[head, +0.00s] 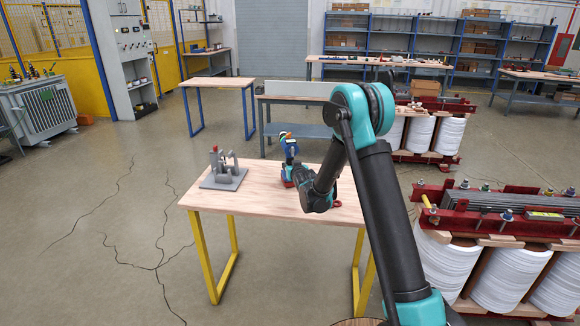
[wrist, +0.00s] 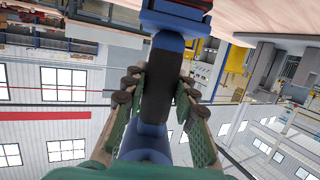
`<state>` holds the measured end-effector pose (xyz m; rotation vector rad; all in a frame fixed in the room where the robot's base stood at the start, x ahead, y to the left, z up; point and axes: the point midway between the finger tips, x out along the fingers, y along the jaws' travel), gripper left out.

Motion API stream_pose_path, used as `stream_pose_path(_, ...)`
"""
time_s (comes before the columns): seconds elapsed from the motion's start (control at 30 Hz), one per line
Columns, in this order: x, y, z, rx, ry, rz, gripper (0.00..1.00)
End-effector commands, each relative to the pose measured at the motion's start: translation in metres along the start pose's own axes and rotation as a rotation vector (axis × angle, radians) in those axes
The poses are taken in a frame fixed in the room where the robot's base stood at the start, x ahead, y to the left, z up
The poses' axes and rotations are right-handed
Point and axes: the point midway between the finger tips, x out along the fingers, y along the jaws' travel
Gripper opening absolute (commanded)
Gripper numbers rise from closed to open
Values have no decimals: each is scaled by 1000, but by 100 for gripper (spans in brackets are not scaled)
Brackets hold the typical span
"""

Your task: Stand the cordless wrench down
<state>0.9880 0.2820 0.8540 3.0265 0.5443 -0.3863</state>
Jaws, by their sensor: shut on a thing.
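The cordless wrench is blue with a black grip (wrist: 158,85). In the wrist view it runs through the middle, its wide blue end (wrist: 175,17) close to the wooden table top (wrist: 255,18). My gripper (wrist: 157,98) is shut on the black grip, one finger on each side. In the head view a blue part of the wrench (head: 289,146) shows beyond my arm, over the far side of the table (head: 260,202). My arm hides much of the wrench and gripper there. I cannot tell whether the wrench touches the table.
A grey fixture (head: 223,172) on a flat plate stands at the table's left. The wood in front of it is bare. Transformer cores with white coils (head: 505,280) stand to the right. Another workbench (head: 300,100) is behind the table. The floor at left is open.

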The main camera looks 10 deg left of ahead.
Motion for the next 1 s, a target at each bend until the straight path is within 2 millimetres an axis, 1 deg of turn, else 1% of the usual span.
stream_pose_path(0.63, 2, 0, 5, 0, 2, 0, 0)
stream_pose_path(0.67, 2, 0, 5, 0, 2, 0, 28)
stream_pose_path(0.7, 2, 0, 5, 0, 2, 0, 33)
stream_pose_path(0.83, 2, 0, 5, 0, 1, 0, 49)
stream_pose_path(0.87, 2, 0, 5, 0, 1, 0, 51)
stream_pose_path(1.0, 2, 0, 5, 0, 1, 0, 51)
